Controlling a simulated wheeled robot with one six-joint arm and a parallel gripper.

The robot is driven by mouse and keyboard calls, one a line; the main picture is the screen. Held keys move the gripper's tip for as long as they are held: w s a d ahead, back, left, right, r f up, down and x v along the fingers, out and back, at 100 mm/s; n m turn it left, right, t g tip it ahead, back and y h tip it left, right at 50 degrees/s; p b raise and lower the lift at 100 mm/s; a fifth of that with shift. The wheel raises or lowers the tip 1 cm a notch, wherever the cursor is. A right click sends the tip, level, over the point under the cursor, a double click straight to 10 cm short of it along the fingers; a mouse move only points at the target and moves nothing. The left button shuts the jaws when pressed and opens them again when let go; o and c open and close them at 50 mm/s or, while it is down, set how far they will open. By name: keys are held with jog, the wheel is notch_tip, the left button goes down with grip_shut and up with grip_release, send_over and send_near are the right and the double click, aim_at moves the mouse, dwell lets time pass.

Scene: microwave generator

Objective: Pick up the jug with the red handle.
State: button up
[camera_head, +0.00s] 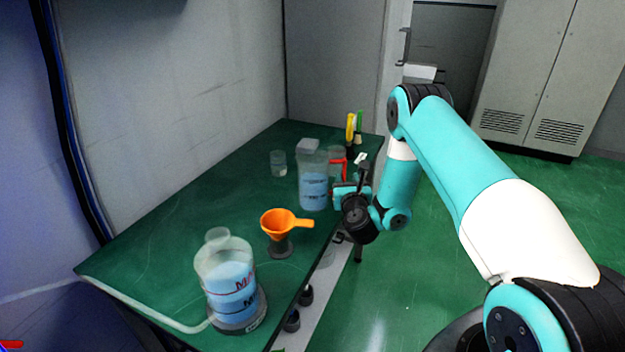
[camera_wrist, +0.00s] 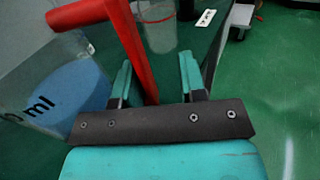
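The jug with the red handle (camera_head: 312,187) stands upright on the green bench, with blue liquid in its lower part. Its red handle (camera_head: 338,162) sticks out to the right, towards my gripper. In the wrist view the jug (camera_wrist: 45,85) is on the left, and its red handle (camera_wrist: 130,45) slants down between my fingers, closer to the left one. My gripper (camera_wrist: 158,78) is open, with a clear gap between the handle and the right finger. In the head view my gripper (camera_head: 348,190) is just right of the jug, partly overlapping the handle region.
An orange funnel (camera_head: 283,222) on a dark stand is in front of the jug. A larger container of blue liquid (camera_head: 228,280) with a hose stands nearer. A small beaker (camera_head: 278,163) is to the left. Yellow and green-handled tools (camera_head: 351,128) stand behind. The floor right of the bench is open.

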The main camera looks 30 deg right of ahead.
jog(key=shift+a, duration=0.25)
jog(key=shift+w+a, duration=0.15)
jog(key=shift+a, duration=0.05)
jog(key=shift+c, duration=1.2)
jog(key=shift+a, duration=0.1)
grip_shut()
jog(key=shift+r, duration=0.1)
jog(key=shift+r+p, duration=0.3)
jog(key=shift+r, duration=0.8)
notch_tip(320, 180, up, 15)
jog(key=p, duration=1)
jog(key=shift+f, duration=0.1)
jog(key=shift+r+p, duration=1.35)
jog(key=shift+p, duration=0.05)
